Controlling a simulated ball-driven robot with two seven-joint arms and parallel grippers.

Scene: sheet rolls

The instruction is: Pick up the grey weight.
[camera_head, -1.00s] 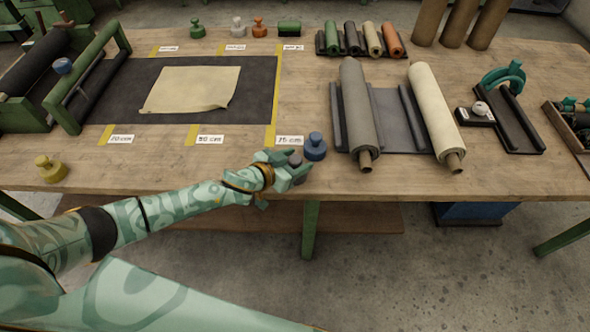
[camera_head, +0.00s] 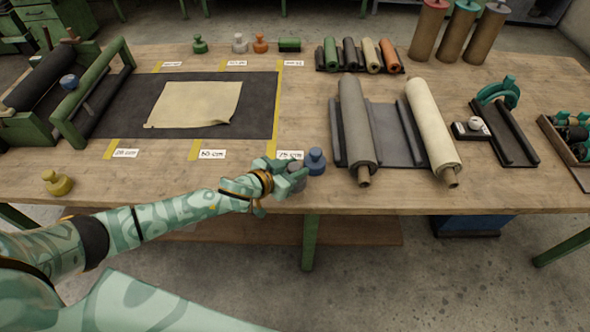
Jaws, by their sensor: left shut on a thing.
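My left gripper (camera_head: 290,178) is at the front edge area of the table. It is shut on the grey weight (camera_head: 298,184), which is mostly hidden by the fingers. I cannot tell whether the weight is clear of the tabletop. A blue weight (camera_head: 316,162) stands just right of the gripper, very close to it. My right gripper is not in view.
A tan sheet (camera_head: 195,104) lies on the dark mat (camera_head: 262,110). A yellow weight (camera_head: 57,184) stands at front left; green, pale and orange weights stand at the back. A grey roll (camera_head: 356,125) and a cream roll (camera_head: 432,130) lie right of the gripper.

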